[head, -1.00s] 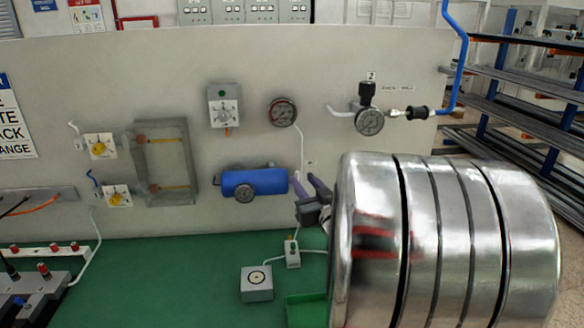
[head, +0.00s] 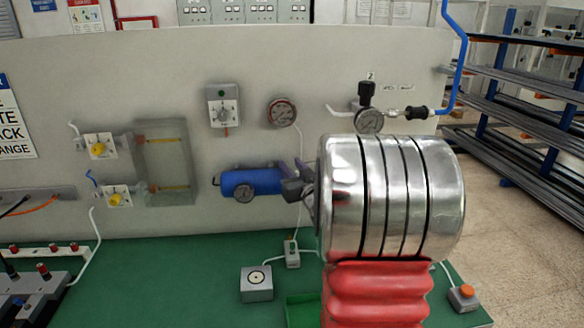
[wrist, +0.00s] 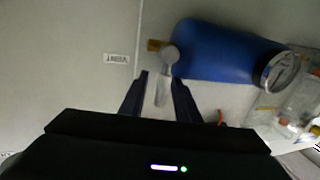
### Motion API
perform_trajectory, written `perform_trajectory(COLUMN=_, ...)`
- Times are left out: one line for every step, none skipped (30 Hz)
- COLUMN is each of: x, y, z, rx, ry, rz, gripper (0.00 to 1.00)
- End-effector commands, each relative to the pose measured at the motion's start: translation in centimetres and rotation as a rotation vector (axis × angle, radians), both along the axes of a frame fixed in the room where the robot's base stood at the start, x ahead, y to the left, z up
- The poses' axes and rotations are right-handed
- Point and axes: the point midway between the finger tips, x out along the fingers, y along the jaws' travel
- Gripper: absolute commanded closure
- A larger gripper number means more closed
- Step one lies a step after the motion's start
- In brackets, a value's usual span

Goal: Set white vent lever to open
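The white vent lever (wrist: 164,88) shows in the wrist view as a pale handle hanging from a round hub. It sits at a brass fitting (wrist: 155,45) on the end of the blue tank (wrist: 222,52). My gripper (wrist: 160,76) is open, its two dark fingers on either side of the handle, with visible gaps. In the head view the blue tank (head: 243,182) is on the grey panel, and my gripper (head: 296,189) is at its right end. The lever is hidden there behind my gripper and arm.
A vent label (wrist: 116,57) is beside the lever. A gauge (head: 282,111) and a grey switch box (head: 224,106) are above the tank on the panel (head: 60,90). A sight-glass frame (head: 165,162) is to its left. Small boxes stand on the green bench (head: 180,265).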

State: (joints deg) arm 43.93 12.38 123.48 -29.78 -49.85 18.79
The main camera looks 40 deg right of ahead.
Motion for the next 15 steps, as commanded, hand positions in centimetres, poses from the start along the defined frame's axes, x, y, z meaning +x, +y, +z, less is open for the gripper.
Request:
perform_trajectory(x=-0.01, y=0.00, z=0.01, rx=0.000, ry=0.000, rz=0.000, gripper=0.71)
perform_trajectory(x=-0.01, y=0.02, z=0.01, rx=0.000, ry=0.000, rz=0.000, gripper=0.71)
perform_trajectory(x=-0.01, y=0.02, z=0.01, rx=0.000, ry=0.000, rz=0.000, gripper=0.73)
perform_trajectory(x=-0.01, y=0.02, z=0.02, rx=0.000, ry=0.000, rz=0.000, gripper=0.75)
perform_trajectory(x=-0.01, y=0.02, z=0.02, rx=0.000, ry=0.000, rz=0.000, gripper=0.77)
perform_trajectory(x=-0.02, y=0.02, z=0.02, rx=0.000, ry=0.000, rz=0.000, gripper=0.80)
perform_trajectory(x=-0.02, y=0.02, z=0.02, rx=0.000, ry=0.000, rz=0.000, gripper=0.82)
perform_trajectory(x=-0.02, y=0.02, z=0.03, rx=0.000, ry=0.000, rz=0.000, gripper=0.84)
perform_trajectory(x=-0.02, y=0.02, z=0.03, rx=0.000, ry=0.000, rz=0.000, gripper=0.87)
perform_trajectory(x=-0.02, y=0.02, z=0.03, rx=0.000, ry=-0.001, rz=0.000, gripper=0.89)
perform_trajectory(x=-0.02, y=0.02, z=0.03, rx=0.000, ry=-0.001, rz=0.000, gripper=0.91)
perform_trajectory(x=-0.02, y=0.02, z=0.03, rx=0.000, ry=-0.001, rz=0.000, gripper=0.94)
perform_trajectory(x=-0.03, y=0.02, z=0.03, rx=0.000, ry=-0.001, rz=0.000, gripper=0.96)
perform_trajectory(x=-0.03, y=0.02, z=0.03, rx=0.000, ry=-0.001, rz=0.000, gripper=0.98)
perform_trajectory(x=-0.03, y=0.02, z=0.03, rx=0.000, ry=-0.001, rz=0.000, gripper=1.00)
